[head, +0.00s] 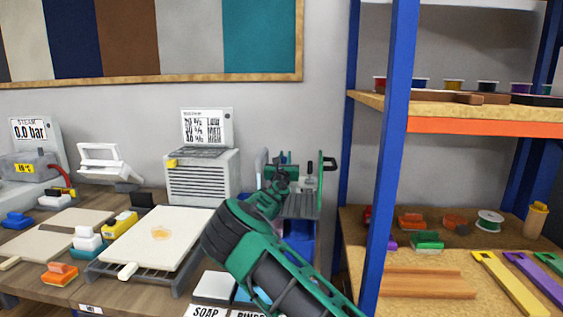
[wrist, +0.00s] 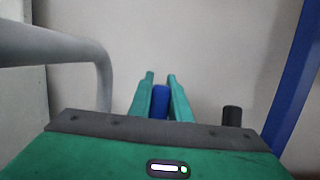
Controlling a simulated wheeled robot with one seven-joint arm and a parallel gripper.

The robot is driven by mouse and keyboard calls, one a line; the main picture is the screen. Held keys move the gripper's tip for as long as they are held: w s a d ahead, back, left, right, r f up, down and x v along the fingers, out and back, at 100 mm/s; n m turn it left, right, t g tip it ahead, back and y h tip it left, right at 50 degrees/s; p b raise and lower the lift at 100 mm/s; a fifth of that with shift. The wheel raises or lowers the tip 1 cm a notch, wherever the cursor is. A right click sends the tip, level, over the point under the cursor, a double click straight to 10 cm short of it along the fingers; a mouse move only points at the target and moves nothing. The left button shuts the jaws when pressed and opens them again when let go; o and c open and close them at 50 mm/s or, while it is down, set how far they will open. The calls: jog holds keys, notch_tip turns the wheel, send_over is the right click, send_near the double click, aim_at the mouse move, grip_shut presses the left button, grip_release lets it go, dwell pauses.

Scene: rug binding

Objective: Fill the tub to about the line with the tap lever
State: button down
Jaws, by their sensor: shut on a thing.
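My gripper (wrist: 160,76) is shut on a blue piece (wrist: 160,102), which looks like the tap lever, in the wrist view. Its two green fingers stand either side of the piece. A thick grey curved pipe (wrist: 95,60), seemingly the tap spout, is left of the fingers. In the head view my gripper (head: 284,160) is at the grey sink-like stand (head: 305,204) against the wall, and my arm covers much of it. A blue surface (head: 300,236) below the stand may be the tub, largely hidden by my arm. No fill line or water shows.
A black cylinder (wrist: 231,116) is right of the fingers. A blue-framed shelf (head: 390,140) stands close on the right. A white vented box (head: 202,177) and a pale board (head: 160,238) are on the left bench.

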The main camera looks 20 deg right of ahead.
jog(key=shift+f, duration=0.1)
jog(key=c, duration=1.6)
grip_release()
jog(key=shift+c, duration=0.2)
jog(key=shift+s, duration=0.1)
jog(key=shift+s+a+f, duration=0.1)
jog(key=shift+s+a, duration=0.1)
jog(key=r+v, duration=0.2)
jog(key=v, duration=1)
jog(key=shift+s+r, duration=0.3)
jog(key=shift+s, duration=0.05)
